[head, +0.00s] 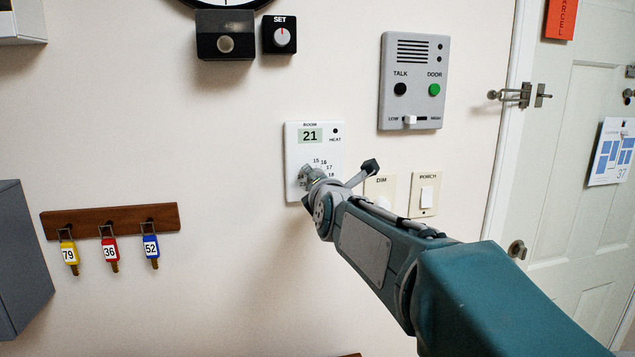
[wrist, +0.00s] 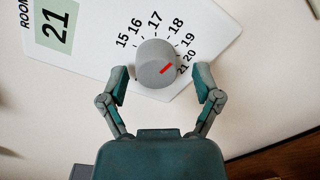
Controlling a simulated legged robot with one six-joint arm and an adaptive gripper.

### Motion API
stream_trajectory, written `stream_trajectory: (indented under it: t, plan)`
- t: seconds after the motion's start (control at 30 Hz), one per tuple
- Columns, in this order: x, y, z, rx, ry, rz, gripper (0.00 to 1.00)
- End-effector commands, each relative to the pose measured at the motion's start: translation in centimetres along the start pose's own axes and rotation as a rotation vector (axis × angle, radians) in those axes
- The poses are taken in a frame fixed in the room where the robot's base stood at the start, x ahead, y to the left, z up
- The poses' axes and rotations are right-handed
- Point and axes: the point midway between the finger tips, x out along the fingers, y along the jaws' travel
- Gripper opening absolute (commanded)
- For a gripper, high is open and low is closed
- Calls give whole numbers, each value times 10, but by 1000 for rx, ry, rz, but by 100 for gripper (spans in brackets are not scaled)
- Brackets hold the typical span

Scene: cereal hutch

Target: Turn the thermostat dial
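The white thermostat (head: 293,143) is on the wall, labelled ROOM, with a display reading 21. In the wrist view its face (wrist: 98,50) is tilted, and the round grey dial (wrist: 148,58) shows with a red mark pointing toward the 20 and 21 side of the scale. My gripper (wrist: 160,72) is open, one finger on either side of the dial, with a visible gap on both sides. In the head view my gripper (head: 309,178) is over the thermostat's lower part and mostly hides the dial.
An intercom panel (head: 414,112) is up and right. The DIM plate (head: 380,184), partly behind my arm, and the PORCH switch (head: 426,194) are close by on the right. A SET knob (head: 282,37) is above. A key rack (head: 110,219) is at left. Bare wall lies left of the thermostat.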

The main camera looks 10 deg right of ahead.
Motion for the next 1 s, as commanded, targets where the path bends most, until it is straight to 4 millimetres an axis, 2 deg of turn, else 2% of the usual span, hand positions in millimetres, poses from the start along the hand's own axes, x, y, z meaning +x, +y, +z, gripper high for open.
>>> stream_trajectory:
  t: [0.23,0.37,0.8,1.0]
  plan:
    - [-1,2,2,0,-5,4,84]
    - [-9,3,2,1,-6,6,84]
    - [-83,2,0,0,-5,5,84]
    - [-110,2,-1,0,-3,4,84]
